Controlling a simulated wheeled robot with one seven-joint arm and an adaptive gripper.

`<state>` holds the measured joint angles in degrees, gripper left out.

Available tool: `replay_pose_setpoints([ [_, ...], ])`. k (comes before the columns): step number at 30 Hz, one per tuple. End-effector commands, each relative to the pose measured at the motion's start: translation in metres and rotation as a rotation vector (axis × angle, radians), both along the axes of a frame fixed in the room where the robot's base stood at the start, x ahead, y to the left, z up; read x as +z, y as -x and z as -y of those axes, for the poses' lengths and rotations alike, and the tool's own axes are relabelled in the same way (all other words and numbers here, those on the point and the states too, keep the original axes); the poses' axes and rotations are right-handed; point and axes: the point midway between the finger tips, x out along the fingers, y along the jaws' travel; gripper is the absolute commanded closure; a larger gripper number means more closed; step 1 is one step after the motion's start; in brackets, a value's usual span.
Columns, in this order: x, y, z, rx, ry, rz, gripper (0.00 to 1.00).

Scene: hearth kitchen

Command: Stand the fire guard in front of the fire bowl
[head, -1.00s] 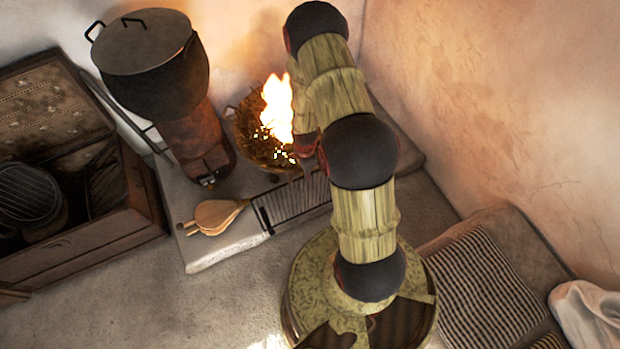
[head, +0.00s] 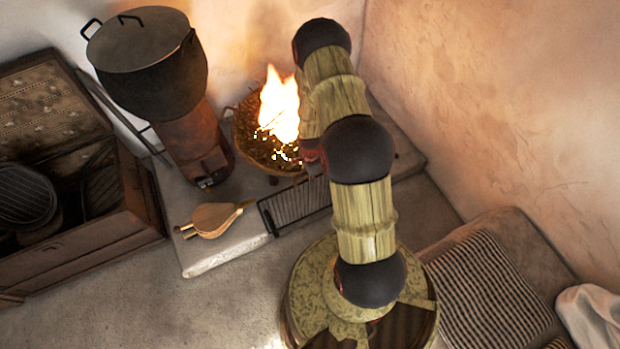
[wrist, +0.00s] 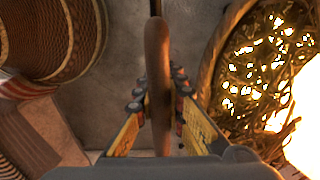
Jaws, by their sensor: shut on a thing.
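The fire guard (head: 295,206), a dark frame with thin bars, is at the front edge of the raised hearth, in front of the fire bowl (head: 252,150). Its right end is hidden behind my arm. The bowl is burning and also shows at the right of the wrist view (wrist: 212,75). In the wrist view my gripper (wrist: 158,100) is shut on a rounded brown bar (wrist: 157,55), which appears to be the guard's top grip. The bar runs up the picture beside the bowl, apart from it. The guard's foot is hidden there.
Bellows (head: 212,219) lie left of the guard. A large dark pot (head: 150,75) stands on a clay stove (head: 195,140) left of the bowl. A woven, banded vessel (wrist: 60,40) is left of my gripper in the wrist view. The floor in front is clear.

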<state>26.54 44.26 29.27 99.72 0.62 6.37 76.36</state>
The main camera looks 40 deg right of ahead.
Motion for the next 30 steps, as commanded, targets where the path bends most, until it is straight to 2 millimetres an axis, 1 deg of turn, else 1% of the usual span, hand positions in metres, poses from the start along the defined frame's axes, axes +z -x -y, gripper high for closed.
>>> replay_pose_setpoints([
  [4, -0.001, -0.001, 0.0, 0.0, 0.0, 0.002, 1.0],
  [5, -0.001, 0.0, 0.0, 0.0, 0.0, -0.001, 0.88],
  [14, -0.001, 0.0, 0.0, 0.0, 0.0, -0.001, 0.71],
  [24, 0.002, 0.0, 0.0, 0.0, 0.0, -0.001, 0.71],
  [26, 0.007, 0.0, 0.0, 0.0, 0.0, 0.0, 0.71],
  [29, 0.022, 0.0, 0.0, 0.0, 0.0, 0.001, 0.71],
  [30, 0.03, 0.0, 0.0, 0.0, 0.0, 0.002, 0.71],
])
